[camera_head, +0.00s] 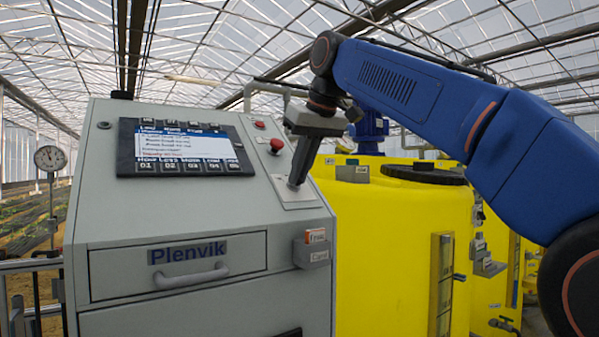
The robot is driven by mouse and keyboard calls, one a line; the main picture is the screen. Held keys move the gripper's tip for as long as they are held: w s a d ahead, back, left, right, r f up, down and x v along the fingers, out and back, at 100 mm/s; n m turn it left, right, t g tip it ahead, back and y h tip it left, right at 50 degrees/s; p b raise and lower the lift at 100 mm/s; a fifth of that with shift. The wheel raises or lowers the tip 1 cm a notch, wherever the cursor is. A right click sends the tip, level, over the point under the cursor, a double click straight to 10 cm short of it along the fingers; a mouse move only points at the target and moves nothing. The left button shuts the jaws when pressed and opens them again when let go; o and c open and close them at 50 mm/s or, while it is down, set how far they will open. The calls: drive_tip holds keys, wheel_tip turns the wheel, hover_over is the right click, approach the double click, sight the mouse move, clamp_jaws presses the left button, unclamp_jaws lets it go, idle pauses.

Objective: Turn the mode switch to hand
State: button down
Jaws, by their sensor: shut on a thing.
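The mode switch is on a light plate (292,190) at the right side of the grey cabinet's sloping panel. My gripper (297,180) reaches down onto this plate from above and is shut on the switch. The fingers hide the switch knob, so I cannot tell which position it points to. The labels on the plate are also too small or covered to read.
The grey cabinet (120,215) carries a display (183,147), a red button (276,146) and a drawer handle (190,276). A small card holder (312,250) sits on its right edge. Yellow tanks (385,230) stand close on the right, below my arm. A gauge (49,158) is at far left.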

idle(0.4)
drive_tip(key=c, duration=1.9)
unclamp_jaws()
drive_tip(key=shift+r, duration=0.15)
drive_tip(key=v, duration=1.1)
drive_tip(key=shift+d+r, duration=0.15)
drive_tip(key=shift+r, duration=0.15)
drive_tip(key=shift+s, duration=0.15)
